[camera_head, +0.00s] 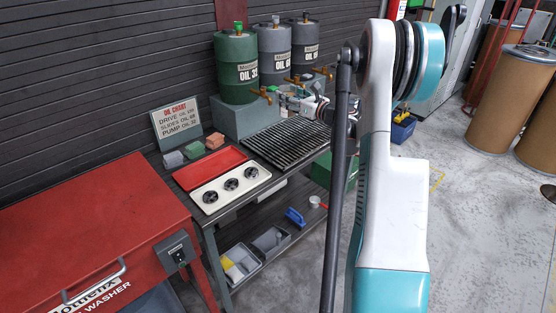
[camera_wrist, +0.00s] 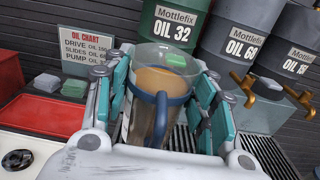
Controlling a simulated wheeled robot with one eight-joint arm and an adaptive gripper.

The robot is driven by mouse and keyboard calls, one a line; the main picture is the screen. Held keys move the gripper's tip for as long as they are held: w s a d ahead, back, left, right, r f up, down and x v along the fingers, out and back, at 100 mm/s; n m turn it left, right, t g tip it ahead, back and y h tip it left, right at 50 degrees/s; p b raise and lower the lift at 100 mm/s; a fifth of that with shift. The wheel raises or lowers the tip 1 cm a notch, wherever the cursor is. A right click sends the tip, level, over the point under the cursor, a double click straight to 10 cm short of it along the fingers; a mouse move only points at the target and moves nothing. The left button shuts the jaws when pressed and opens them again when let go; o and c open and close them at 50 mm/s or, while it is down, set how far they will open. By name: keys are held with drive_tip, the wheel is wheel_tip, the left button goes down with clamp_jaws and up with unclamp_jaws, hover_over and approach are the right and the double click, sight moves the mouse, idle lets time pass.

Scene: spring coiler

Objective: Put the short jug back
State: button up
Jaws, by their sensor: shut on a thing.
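My gripper (camera_wrist: 166,88) is shut on a clear jug (camera_wrist: 150,125) with a blue band and blue handle (camera_wrist: 161,118). The jug is between the teal finger pads, its open mouth toward the drums, and brown liquid or a brown inside shows through the mouth. In the head view my gripper (camera_head: 300,102) is above the dark drip grate (camera_head: 285,142), in front of the oil drums. The jug is hard to make out there. I cannot tell whether its base touches the grate.
Drums marked OIL 32 (camera_head: 238,70), OIL 68 (camera_head: 275,60) and another (camera_head: 304,48) have brass taps. An oil chart (camera_head: 176,122), a red tray (camera_head: 208,168) and a white tray (camera_head: 212,196) share the bench. A blue item (camera_head: 295,216) and grey bins are on the lower shelf. A red washer (camera_head: 85,225) stands left.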

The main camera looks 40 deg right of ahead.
wheel_tip(320, 180, down, 20)
drive_tip(key=b, duration=0.6)
drive_tip(key=shift+d+r+b, duration=0.1)
drive_tip(key=shift+b, duration=0.3)
drive_tip(key=o, duration=1.2)
drive_tip(key=shift+o, duration=0.3)
drive_tip(key=s+p, duration=0.3)
drive_tip(key=s, duration=0.9)
drive_tip(key=shift+d+p, duration=0.4)
drive_tip(key=shift+d, duration=0.05)
